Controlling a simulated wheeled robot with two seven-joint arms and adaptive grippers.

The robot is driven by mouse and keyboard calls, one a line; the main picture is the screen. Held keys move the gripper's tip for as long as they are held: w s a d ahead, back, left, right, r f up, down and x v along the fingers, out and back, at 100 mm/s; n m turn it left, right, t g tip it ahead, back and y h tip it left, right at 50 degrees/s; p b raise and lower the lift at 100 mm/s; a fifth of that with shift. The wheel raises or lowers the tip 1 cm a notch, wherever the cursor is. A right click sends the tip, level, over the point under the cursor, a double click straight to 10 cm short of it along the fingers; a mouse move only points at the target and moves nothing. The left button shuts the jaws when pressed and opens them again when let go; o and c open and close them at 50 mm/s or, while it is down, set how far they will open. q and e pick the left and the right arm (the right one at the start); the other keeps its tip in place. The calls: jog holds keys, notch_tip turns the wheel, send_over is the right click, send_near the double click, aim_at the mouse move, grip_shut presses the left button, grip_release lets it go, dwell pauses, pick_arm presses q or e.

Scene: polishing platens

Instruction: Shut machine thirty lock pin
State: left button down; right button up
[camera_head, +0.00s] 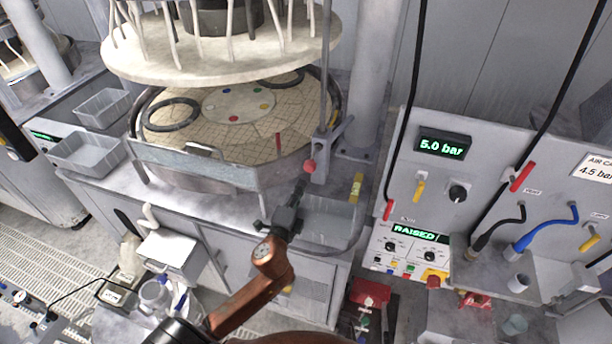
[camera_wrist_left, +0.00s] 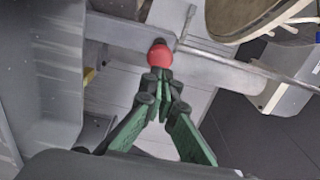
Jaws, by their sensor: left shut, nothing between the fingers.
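The lock pin's red ball knob (camera_head: 310,166) sits on a grey bracket (camera_head: 322,150) at the right front edge of the polishing machine. My left gripper (camera_head: 301,186) reaches up to it from below, its fingers closed together. In the left wrist view the fingertips (camera_wrist_left: 161,78) are shut right at the red knob (camera_wrist_left: 160,56), with nothing between them. I cannot tell whether they touch it. The pin itself is mostly hidden behind the knob and bracket. My right gripper is not in view.
The round platen (camera_head: 240,125) lies under the raised upper plate (camera_head: 220,55). A control panel (camera_head: 410,250) reading RAISED and a gauge (camera_head: 442,146) reading 5.0 bar stand at the right. Clear bins (camera_head: 88,155) and a side table (camera_head: 120,325) are at the left.

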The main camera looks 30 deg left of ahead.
aim_at(308, 170)
pick_arm(q)
jog(key=x, duration=0.5)
jog(key=shift+w+p, duration=0.1)
jog(key=shift+p, duration=0.2)
jog(key=shift+w+a, duration=0.1)
jog(key=shift+w, duration=0.2)
jog(key=x, duration=0.5)
jog(key=shift+w, duration=0.1)
jog(key=shift+r, duration=0.1)
